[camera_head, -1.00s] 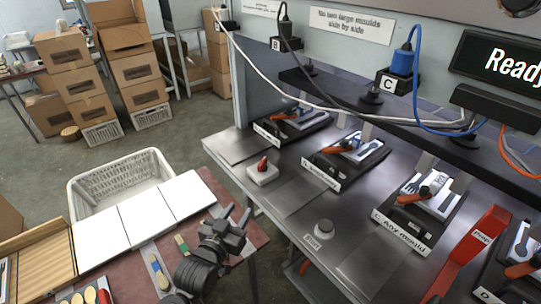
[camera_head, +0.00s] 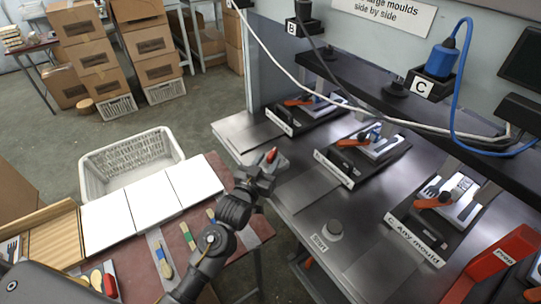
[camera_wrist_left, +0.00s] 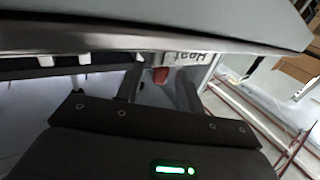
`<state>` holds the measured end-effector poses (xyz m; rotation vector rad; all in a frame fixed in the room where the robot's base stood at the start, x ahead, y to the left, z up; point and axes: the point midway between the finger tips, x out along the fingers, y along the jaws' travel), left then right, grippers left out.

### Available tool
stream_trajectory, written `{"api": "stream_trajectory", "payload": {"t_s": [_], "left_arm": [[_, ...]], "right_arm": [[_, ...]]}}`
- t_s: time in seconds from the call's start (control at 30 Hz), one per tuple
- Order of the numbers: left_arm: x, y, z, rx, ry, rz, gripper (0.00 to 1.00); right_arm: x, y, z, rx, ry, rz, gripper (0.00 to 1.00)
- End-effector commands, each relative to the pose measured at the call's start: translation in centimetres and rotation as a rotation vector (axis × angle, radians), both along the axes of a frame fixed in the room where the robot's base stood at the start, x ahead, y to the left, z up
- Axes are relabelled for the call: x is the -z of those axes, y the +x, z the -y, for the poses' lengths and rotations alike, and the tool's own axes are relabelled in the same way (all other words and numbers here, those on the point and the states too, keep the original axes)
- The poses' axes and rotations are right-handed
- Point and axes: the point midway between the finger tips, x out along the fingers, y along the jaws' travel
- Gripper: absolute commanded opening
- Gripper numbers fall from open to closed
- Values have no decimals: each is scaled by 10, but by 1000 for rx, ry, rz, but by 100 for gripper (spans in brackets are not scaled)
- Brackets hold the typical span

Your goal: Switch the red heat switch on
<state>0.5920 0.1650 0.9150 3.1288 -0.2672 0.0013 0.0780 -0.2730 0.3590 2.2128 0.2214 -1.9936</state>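The red heat switch (camera_head: 271,155) shows as a small red lever on the metal press table, mostly hidden behind my left gripper (camera_head: 262,168). In the left wrist view its red lever (camera_wrist_left: 160,75) is between the two spread fingers of my left gripper (camera_wrist_left: 158,88), with a pale "Heat" label (camera_wrist_left: 190,57) beside it. My left gripper is open. I cannot tell whether a finger touches the lever. The switch's white base is largely hidden, and its on or off position is not clear. My right gripper is not in view.
Several moulds with orange-red handles, such as the one at C (camera_head: 435,201), stand on the press table. A round start button (camera_head: 334,229) is at the front edge. A white basket (camera_head: 130,160) and a side table with white panels (camera_head: 152,200) lie left.

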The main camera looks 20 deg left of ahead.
Motion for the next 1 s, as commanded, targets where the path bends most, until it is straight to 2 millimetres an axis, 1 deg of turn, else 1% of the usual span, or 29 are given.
{"api": "stream_trajectory", "payload": {"t_s": [0.03, 0.2, 0.4, 0.53, 0.8, 0.83, 1.0], "left_arm": [[-1, 7, 1, 0, 0, 0, 37], [0, 20, 3, 0, 0, 0, 37], [1, 23, 3, -1, 1, -1, 37], [1, 23, 3, -1, 1, -1, 37], [1, 22, 3, -2, 1, -1, 2], [1, 22, 3, -2, 1, -1, 0], [0, 22, 3, 2, 2, -1, 0]], "right_arm": [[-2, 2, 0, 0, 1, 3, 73], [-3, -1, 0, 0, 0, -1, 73], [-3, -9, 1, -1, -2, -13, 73], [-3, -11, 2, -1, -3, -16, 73], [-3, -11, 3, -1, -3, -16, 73], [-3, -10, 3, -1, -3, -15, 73], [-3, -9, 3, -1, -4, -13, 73]]}}
